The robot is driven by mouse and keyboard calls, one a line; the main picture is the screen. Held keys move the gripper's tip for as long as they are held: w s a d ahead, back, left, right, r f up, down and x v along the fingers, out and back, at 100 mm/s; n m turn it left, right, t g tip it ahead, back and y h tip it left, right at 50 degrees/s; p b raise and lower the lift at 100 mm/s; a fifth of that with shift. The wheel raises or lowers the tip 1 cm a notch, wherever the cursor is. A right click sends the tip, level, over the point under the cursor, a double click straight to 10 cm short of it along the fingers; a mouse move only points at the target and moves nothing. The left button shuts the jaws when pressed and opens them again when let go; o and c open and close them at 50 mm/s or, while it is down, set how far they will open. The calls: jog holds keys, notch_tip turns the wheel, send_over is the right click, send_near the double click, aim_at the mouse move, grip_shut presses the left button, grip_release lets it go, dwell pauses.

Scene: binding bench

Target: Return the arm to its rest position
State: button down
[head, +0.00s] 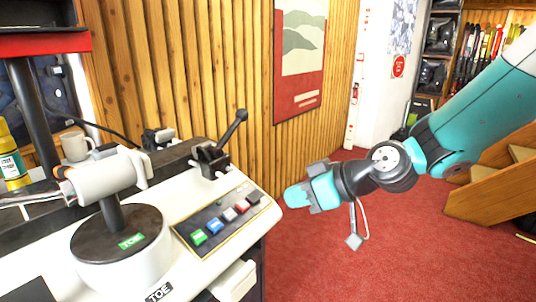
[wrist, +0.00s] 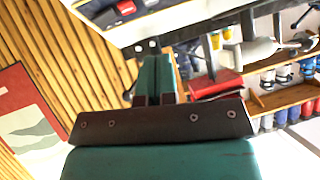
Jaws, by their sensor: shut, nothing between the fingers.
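My arm reaches in from the right side of the head view, teal and dark grey. My gripper (head: 292,196) is at its left end, over the red carpet just right of the bench (head: 262,222). It is shut and empty, apart from the bench and touching nothing that I can see. In the wrist view the teal fingers (wrist: 155,78) are together beyond a dark bracket, with the scene tilted behind them.
The bench carries a button panel (head: 222,218), a black lever (head: 225,143), a white clamp-like device (head: 105,178), a mug (head: 75,146) and a yellow-capped bottle (head: 11,160). A wooden stair (head: 478,202) stands at the right. Red carpet (head: 325,265) lies open between.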

jog(key=s+d+r+m+g+h, duration=0.1)
jog(key=s+d+g+h, duration=0.2)
jog(key=s, duration=0.8)
jog(key=s+d+r+m+g+h, duration=0.2)
jog(key=s+h, duration=0.1)
jog(key=s, duration=0.8)
notch_tip(320, 180, up, 17)
jog(key=s+p, duration=0.1)
jog(key=p, duration=1.6)
jog(key=shift+d+g, duration=0.3)
jog(key=shift+d, duration=0.15)
